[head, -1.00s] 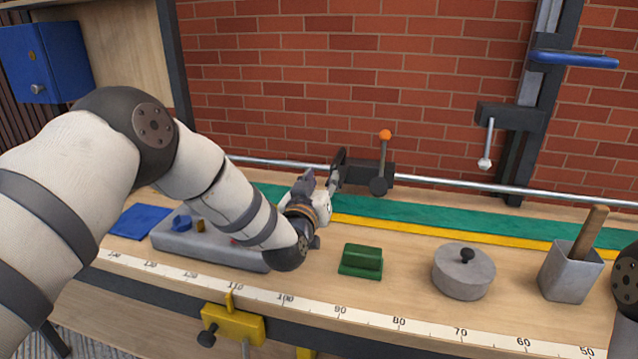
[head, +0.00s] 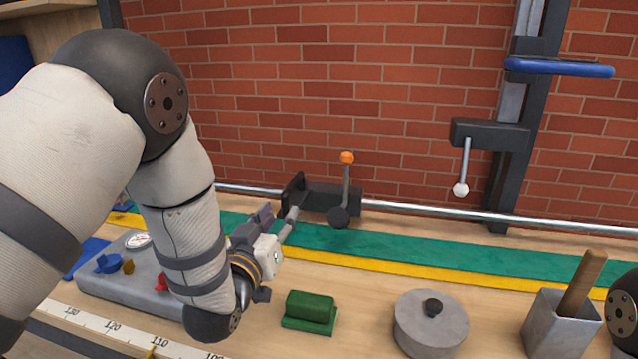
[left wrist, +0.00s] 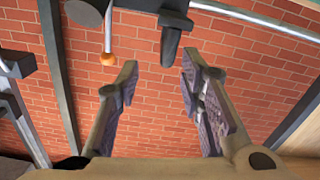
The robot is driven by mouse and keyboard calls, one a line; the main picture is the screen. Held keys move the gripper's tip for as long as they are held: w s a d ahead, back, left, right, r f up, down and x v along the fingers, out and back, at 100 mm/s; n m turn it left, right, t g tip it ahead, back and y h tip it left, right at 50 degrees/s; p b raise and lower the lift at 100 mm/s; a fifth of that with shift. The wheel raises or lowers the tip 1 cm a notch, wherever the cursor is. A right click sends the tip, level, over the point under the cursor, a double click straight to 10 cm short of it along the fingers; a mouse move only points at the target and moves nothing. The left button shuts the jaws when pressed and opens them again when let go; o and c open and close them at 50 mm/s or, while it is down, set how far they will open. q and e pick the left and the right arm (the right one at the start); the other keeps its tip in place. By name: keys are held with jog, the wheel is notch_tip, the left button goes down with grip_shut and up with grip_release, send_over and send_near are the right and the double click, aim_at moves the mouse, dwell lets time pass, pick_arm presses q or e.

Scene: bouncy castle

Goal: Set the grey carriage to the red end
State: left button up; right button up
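The dark grey carriage (head: 325,199) sits on the horizontal steel rail (head: 420,211) at the wall. It has an upright lever with an orange knob (head: 346,157) and a dark round knob at the front. My left gripper (head: 279,222) is just left of the carriage and in front of it. In the left wrist view my left gripper (left wrist: 160,68) is open and empty, its fingers apart. The carriage's dark projecting part (left wrist: 171,40) shows beyond the tips, between them; the orange knob (left wrist: 108,59) is to its left. I see no red end on the rail. My right gripper is out of view.
A dark post (head: 515,120) with a blue handle and a white-knobbed lever (head: 460,190) stands at right. On the bench are a green block (head: 310,312), a grey lidded pot (head: 431,328), a grey holder (head: 560,325) and a grey panel (head: 110,285).

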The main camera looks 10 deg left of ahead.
aim_at(291, 184)
pick_arm(q)
jog(key=shift+w+a+r, duration=0.2)
jog(key=shift+a+r, duration=0.1)
jog(key=shift+a, duration=0.1)
jog(key=w+b, duration=0.1)
jog(key=w, duration=0.9)
jog(key=shift+b, duration=0.4)
jog(key=shift+w, duration=0.2)
jog(key=shift+r, duration=0.1)
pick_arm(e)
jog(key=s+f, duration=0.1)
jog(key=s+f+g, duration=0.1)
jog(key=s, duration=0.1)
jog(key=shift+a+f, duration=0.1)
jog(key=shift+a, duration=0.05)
pick_arm(q)
grip_shut()
